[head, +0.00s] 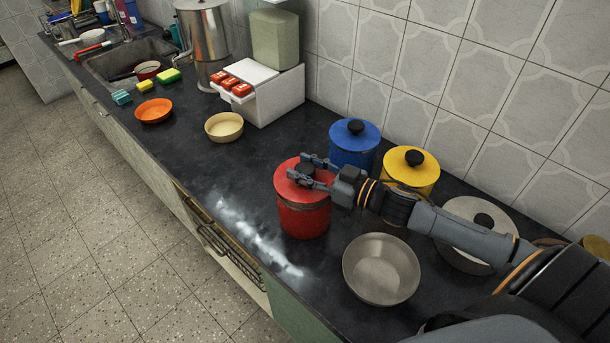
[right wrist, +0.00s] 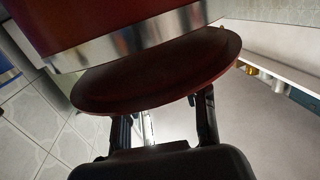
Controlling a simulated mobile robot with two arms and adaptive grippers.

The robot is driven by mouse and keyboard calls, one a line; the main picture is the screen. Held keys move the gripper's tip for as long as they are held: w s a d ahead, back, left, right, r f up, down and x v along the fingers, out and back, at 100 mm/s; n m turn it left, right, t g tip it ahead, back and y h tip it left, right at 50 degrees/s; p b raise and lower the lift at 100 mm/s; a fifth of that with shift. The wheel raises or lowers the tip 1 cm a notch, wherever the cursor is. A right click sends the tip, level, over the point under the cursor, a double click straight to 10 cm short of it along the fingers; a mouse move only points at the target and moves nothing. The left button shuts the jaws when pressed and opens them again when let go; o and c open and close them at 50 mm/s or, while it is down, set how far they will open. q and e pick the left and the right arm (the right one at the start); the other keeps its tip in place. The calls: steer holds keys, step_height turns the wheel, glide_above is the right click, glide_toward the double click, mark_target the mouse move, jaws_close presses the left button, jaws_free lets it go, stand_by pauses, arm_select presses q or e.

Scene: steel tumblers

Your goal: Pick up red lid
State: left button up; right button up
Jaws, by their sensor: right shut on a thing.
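The red lid (head: 284,177) is on top of the red canister (head: 303,216) in the middle of the counter. My right gripper (head: 306,169) reaches in from the right and is shut on the lid's dark knob. In the right wrist view the lid (right wrist: 160,72) appears upside down against a metal band of the canister (right wrist: 130,42), with my gripper's fingers (right wrist: 162,108) at the lid's top side. The knob is mostly hidden there. I cannot tell whether the lid is seated or slightly raised. My left gripper is not in view.
A blue canister (head: 353,148) and a yellow canister (head: 410,176) stand close behind. A steel bowl (head: 381,269) is at the front right, beside a lidded pot (head: 465,212). Bowls, sponges and a white box (head: 279,97) are farther left.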

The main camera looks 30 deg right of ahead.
steer(key=s+r, duration=0.1)
steer(key=r, duration=0.1)
steer(key=s+r, duration=0.2)
steer(key=s+a+r, duration=0.1)
steer(key=s+r, duration=0.1)
steer(key=shift+a+r, duration=0.1)
steer(key=shift+r, duration=0.3)
steer(key=s+a+r, duration=0.2)
steer(key=s+r, duration=0.2)
steer(key=s, duration=0.4)
steer(key=shift+s+p, duration=0.35)
